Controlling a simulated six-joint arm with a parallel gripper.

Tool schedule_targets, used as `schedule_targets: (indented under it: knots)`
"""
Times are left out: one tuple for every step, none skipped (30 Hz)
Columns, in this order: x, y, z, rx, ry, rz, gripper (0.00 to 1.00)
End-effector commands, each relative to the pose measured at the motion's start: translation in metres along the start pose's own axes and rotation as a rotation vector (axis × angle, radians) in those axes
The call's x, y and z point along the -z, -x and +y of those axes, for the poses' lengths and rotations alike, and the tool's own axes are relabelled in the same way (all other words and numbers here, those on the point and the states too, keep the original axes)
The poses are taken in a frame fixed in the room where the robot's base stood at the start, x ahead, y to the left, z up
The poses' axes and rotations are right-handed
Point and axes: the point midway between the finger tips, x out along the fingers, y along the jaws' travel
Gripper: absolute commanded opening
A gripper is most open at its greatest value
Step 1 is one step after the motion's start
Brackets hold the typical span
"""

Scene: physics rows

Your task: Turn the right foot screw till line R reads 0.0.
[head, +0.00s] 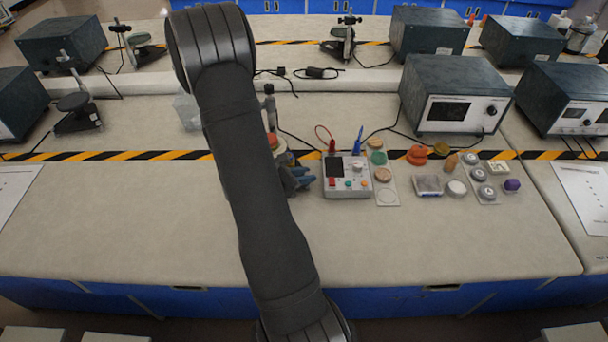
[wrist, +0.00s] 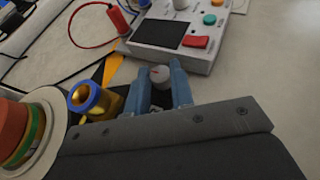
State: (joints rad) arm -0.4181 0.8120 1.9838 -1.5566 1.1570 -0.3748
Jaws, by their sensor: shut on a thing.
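My gripper (wrist: 160,84) shows two blue fingers in the wrist view, closed around a small pale knob (wrist: 160,74) with a red mark on top. The knob looks like a foot screw. A brass piece with a blue ring (wrist: 88,98) stands just left of the fingers. A round stack of red, green and white parts (wrist: 20,130) is at the left edge. In the head view my gripper (head: 301,180) is low beside the grey meter box (head: 347,190), and my arm hides most of the instrument. The meter box also shows in the wrist view with a dark screen (wrist: 158,34); no reading is legible.
A card with round pieces (head: 387,197) lies right of the meter box. Further right are an orange piece (head: 418,155), a clear-topped box (head: 428,185) and a purple piece (head: 512,185). Red and blue leads rise behind the meter box. The front of the bench is clear.

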Motion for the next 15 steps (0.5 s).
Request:
schedule_targets:
  knots:
    - [-0.0003, -0.0002, 0.0016, 0.024, -0.012, -0.002, 0.0]
    - [-0.0004, -0.0003, 0.0019, 0.043, -0.02, -0.003, 0.0]
    - [-0.0004, -0.0002, 0.0026, 0.068, -0.032, -0.002, 0.0]
    - [-0.0004, -0.0002, 0.0027, 0.088, -0.039, -0.002, 0.0]
    - [-0.0007, -0.0003, 0.0033, 0.107, -0.047, -0.002, 0.0]
    - [-0.0007, -0.0004, 0.0034, 0.131, -0.057, -0.003, 0.0]
    - [-0.0006, -0.0005, 0.0036, 0.148, -0.065, -0.002, 0.0]
    - [-0.0007, -0.0005, 0.0039, 0.164, -0.071, -0.002, 0.0]
    - [-0.0007, -0.0005, 0.0038, 0.181, -0.076, -0.003, 0.0]
    - [-0.0005, -0.0005, 0.0038, 0.192, -0.08, -0.002, 0.0]
    - [-0.0005, -0.0004, 0.004, 0.2, -0.084, -0.001, 0.0]
    - [-0.0005, -0.0003, 0.0041, 0.207, -0.086, -0.001, 0.0]
    - [-0.0005, -0.0002, 0.004, 0.211, -0.088, -0.001, 0.0]
    - [-0.0005, -0.0001, 0.0039, 0.213, -0.089, -0.001, 0.0]
    - [-0.0005, 0.0, 0.0037, 0.214, -0.089, -0.001, 0.0]
